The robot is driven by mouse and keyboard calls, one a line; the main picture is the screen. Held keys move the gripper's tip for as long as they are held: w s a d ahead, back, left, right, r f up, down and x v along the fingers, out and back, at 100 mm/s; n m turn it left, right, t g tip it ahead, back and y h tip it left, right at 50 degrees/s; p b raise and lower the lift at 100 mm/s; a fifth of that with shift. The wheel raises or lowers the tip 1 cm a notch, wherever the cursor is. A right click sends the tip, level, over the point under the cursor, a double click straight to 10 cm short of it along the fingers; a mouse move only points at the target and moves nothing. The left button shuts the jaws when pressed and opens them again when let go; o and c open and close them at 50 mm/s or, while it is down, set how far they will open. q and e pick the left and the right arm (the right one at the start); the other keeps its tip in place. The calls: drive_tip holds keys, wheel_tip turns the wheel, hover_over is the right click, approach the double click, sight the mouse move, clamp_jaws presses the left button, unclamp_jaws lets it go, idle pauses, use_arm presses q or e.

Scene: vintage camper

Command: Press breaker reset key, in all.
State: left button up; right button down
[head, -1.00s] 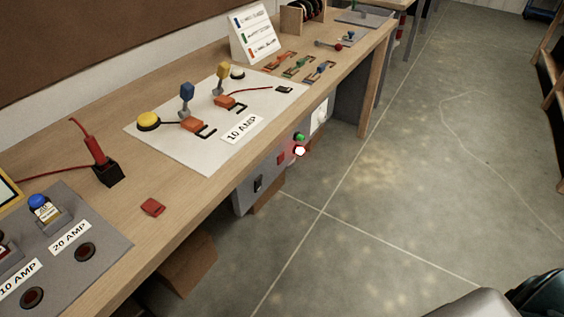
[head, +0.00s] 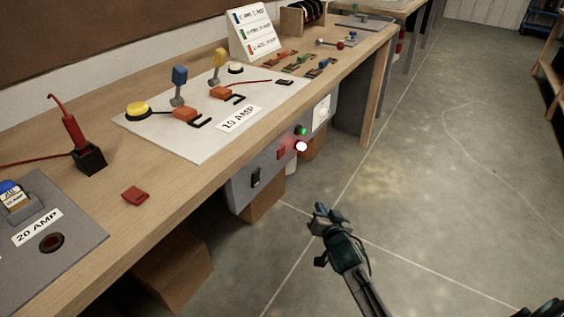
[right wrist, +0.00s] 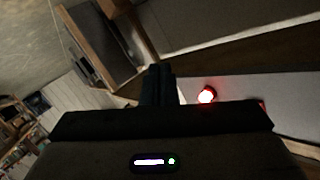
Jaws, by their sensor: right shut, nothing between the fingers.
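A grey control box (head: 240,190) hangs under the front edge of the workbench. Its face carries a black rocker switch (head: 255,178), a small red square key (head: 281,153), a green button (head: 302,130) and a lit red-white lamp (head: 301,147). I cannot tell for certain which is the breaker reset key. My right gripper (head: 322,213) is shut and empty, in front of and below the box, apart from it. In the right wrist view its fingers (right wrist: 158,84) point forward, with the glowing lamp (right wrist: 207,95) and grey box face (right wrist: 285,98) to their right.
The workbench (head: 185,195) holds a white 10 AMP board (head: 205,150), a grey 20 AMP panel (head: 75,250), a red-handled tool in a black holder (head: 90,158) and a red tile (head: 135,195). Brown boxes (head: 172,270) stand underneath.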

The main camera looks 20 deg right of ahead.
sight(282, 153)
use_arm(q)
wheel_tip(282, 153, up, 9)
drive_tip(key=d+t+b, duration=0.1)
drive_tip(key=b, duration=0.1)
drive_tip(key=shift+s+d+h+b, duration=0.3)
drive_tip(key=shift+s+d+b, duration=0.05)
drive_tip(key=shift+s, duration=0.05)
use_arm(e)
wheel_tip(282, 153, up, 15)
drive_tip(key=a+m+t, duration=0.1)
drive_tip(key=m+t, duration=0.1)
drive_tip(key=t, duration=0.2)
drive_tip(key=shift+w+a+f, duration=0.1)
use_arm(q)
drive_tip(key=shift+s+a+r+m+g+p, duration=0.3)
drive_tip(key=shift+s+a+r+g+p, duration=0.2)
drive_tip(key=shift+a+g+p, duration=0.25)
use_arm(e)
drive_tip(key=w+a, duration=0.5)
drive_tip(key=w, duration=0.1)
drive_tip(key=shift+w+a, duration=0.2)
drive_tip(key=shift+w, duration=0.2)
use_arm(q)
drive_tip(key=shift+d, duration=0.1)
